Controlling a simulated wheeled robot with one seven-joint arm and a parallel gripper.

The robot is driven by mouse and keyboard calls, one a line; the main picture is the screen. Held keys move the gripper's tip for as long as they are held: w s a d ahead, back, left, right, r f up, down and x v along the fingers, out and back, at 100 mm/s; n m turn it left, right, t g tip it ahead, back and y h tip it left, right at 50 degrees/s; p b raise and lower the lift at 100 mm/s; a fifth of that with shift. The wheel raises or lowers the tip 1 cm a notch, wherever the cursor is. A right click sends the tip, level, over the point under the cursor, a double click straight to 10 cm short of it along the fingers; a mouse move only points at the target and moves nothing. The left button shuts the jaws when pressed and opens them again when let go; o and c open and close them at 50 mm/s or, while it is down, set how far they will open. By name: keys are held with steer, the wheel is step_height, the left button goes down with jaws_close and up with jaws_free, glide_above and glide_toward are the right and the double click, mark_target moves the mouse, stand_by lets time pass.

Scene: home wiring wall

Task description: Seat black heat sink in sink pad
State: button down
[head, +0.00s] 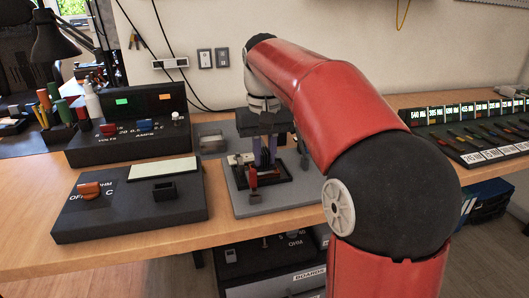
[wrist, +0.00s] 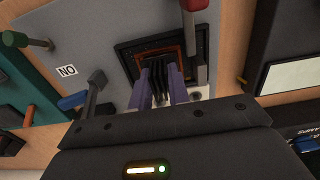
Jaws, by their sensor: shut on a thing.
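The black heat sink (wrist: 157,80), a block with upright fins, is between the two purple fingers of my gripper (wrist: 161,84) in the wrist view. My gripper is shut on it. Behind its far end lies a dark square frame with an orange inner edge (wrist: 136,55), which looks like the sink pad. The heat sink overlaps this pad in the picture; I cannot tell whether they touch. In the head view my gripper (head: 266,158) points down over the grey board (head: 237,202), and its fingers and the board's fittings hide most of the heat sink and pad.
A red-handled lever (wrist: 195,5) stands close beside the pad. A grey-capped post (wrist: 96,80) and a "NO" label (wrist: 67,71) are on the board's left. A dark control box (head: 130,205) lies left of the board; a meter rack (head: 475,130) is far right.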

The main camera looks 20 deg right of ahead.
mark_target(264, 151)
steer(key=shift+f, duration=0.4)
stand_by(0.5)
steer(key=shift+r+p, duration=0.25)
steer(key=shift+p, duration=0.05)
steer(key=shift+r, duration=0.2)
steer(key=shift+f, duration=0.5)
stand_by(1.4)
steer(key=c, duration=1.3)
jaws_free()
steer(key=shift+o, duration=0.2)
step_height(264, 151, up, 8)
steer(key=shift+f, duration=0.1)
